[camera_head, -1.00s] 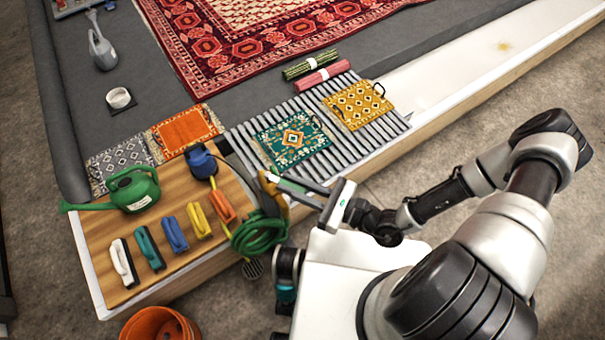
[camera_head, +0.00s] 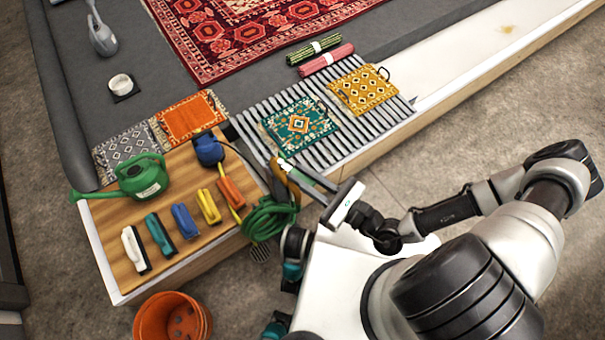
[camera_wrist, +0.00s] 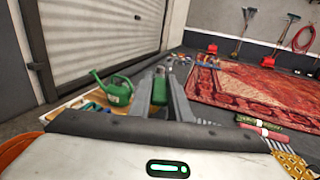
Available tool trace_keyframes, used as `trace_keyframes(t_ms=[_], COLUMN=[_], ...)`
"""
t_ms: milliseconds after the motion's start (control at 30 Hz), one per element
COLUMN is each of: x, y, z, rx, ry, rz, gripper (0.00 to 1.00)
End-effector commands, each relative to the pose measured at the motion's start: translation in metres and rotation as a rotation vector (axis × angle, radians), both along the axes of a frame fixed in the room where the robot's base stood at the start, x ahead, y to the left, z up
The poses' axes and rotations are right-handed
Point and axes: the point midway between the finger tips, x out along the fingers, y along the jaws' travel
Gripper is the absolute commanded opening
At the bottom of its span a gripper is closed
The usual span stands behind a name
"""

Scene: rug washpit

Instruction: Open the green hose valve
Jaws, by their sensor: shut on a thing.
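The green hose (camera_head: 268,218) hangs in a coil at the right end of the wooden board, with a yellow-orange upright part (camera_head: 284,186) beside it. My gripper (camera_head: 281,165) is at the top of that part, its fingers pointing left and away from my body. In the wrist view a green piece (camera_wrist: 160,88), apparently the valve's lever, sits between the two fingers, and my gripper (camera_wrist: 160,80) is shut on it. The valve's body is mostly hidden behind the fingers, so I cannot tell how far it is turned.
The wooden board (camera_head: 120,240) holds a green watering can (camera_head: 142,181), several coloured brushes and a blue device (camera_head: 208,150). An orange bucket (camera_head: 173,318) stands on the floor in front. A slatted rack (camera_head: 340,150) with small rugs lies behind the gripper.

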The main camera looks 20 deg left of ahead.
Motion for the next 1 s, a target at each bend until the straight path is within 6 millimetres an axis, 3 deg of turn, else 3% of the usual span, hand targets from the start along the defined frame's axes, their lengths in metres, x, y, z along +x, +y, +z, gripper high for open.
trace_keyframes(t_ms=[67, 100, 200, 767, 1000], x=[0.000, 0.000, 0.000, -0.001, -0.015], y=[-0.001, -0.001, -0.001, -0.004, -0.042], z=[-0.001, -0.001, -0.001, -0.001, -0.002], rx=[-0.002, -0.002, -0.002, -0.001, -0.006], ry=[0.002, 0.002, 0.001, -0.001, -0.001], rz=[0.000, 0.001, 0.001, 0.000, -0.002], gripper=[0.00, 0.19, 0.35, 0.36, 0.36])
